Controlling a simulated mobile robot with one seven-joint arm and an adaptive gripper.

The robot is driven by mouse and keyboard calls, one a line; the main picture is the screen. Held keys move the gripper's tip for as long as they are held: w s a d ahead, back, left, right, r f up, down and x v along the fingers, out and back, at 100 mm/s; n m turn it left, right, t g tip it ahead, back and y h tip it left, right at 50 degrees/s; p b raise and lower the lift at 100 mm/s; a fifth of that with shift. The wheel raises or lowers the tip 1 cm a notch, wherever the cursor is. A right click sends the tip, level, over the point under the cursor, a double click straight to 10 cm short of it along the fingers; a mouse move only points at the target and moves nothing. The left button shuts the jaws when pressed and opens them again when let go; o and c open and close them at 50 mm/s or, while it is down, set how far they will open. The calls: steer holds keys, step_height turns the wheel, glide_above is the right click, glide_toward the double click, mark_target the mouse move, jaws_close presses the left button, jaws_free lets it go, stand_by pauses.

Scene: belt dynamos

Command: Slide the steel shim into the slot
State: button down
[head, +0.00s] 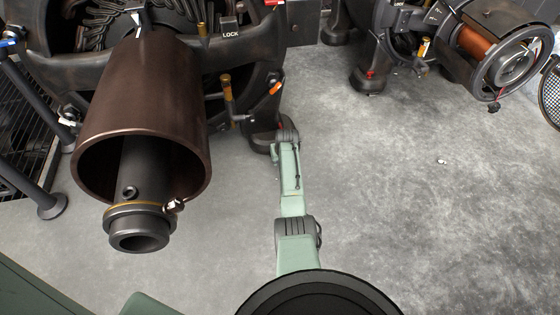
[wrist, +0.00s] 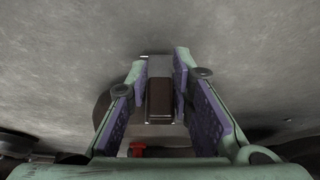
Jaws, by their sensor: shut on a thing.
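My gripper (head: 284,134) is low over the floor beside the dark foot of the large machine in the head view. In the wrist view its purple-padded fingers (wrist: 160,85) are shut on a narrow block, which looks like the steel shim (wrist: 158,68). The block is grey at its far end and dark brown on its nearer face. In the head view my gripper hides the shim. I cannot make out the slot in either view, nor whether the shim touches anything besides the fingers.
The large dynamo's brown drum (head: 150,95) with its dark shaft hangs over the floor at left. A second dynamo with a copper coil (head: 477,45) stands at upper right. A red part (wrist: 137,150) shows below the fingers. Grey floor (head: 420,200) is open at right.

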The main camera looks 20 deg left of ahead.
steer(key=shift+w+a+b, duration=0.25)
steer(key=shift+w+b, duration=0.1)
steer(key=shift+b, duration=0.1)
